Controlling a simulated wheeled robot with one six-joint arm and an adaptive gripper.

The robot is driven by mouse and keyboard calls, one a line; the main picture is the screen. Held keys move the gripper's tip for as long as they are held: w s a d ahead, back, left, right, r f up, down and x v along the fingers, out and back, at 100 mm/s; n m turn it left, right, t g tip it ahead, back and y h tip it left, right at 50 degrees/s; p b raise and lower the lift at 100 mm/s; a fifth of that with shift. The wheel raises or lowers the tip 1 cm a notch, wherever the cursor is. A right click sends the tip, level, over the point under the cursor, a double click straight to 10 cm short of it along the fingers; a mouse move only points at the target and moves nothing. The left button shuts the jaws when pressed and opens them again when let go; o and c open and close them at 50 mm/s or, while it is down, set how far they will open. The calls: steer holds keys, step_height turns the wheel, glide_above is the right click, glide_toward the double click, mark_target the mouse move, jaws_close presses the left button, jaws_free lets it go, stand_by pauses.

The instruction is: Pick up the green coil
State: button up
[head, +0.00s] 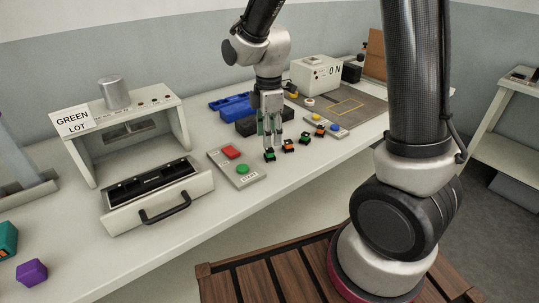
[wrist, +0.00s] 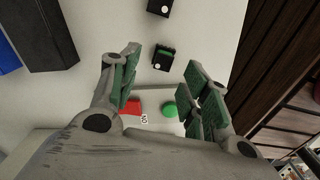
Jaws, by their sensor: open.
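The green coil (head: 270,155) is a small black block with a green top on the white bench, at the near end of a row of small blocks. In the wrist view the green coil (wrist: 164,57) lies just beyond the gap between my fingertips, with a pale round spot on it. My gripper (head: 271,141) is open and points down, close above the coil in the head view. In the wrist view my gripper (wrist: 161,66) has its green-padded fingers spread, with nothing between them. I cannot tell the exact height left above the coil.
Small orange-and-black blocks (head: 289,145) continue the row behind the coil. A grey button panel (head: 251,180) with red and green buttons stands to the left. A black box (head: 243,128) and blue tray (head: 222,104) lie behind. An open drawer (head: 190,198) is further left.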

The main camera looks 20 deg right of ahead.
mark_target(268, 150)
steer(key=f, duration=0.4)
steer(key=shift+s+a, duration=0.2)
steer(key=shift+s, duration=0.05)
steer(key=shift+f, duration=0.6)
steer(key=c, duration=0.9)
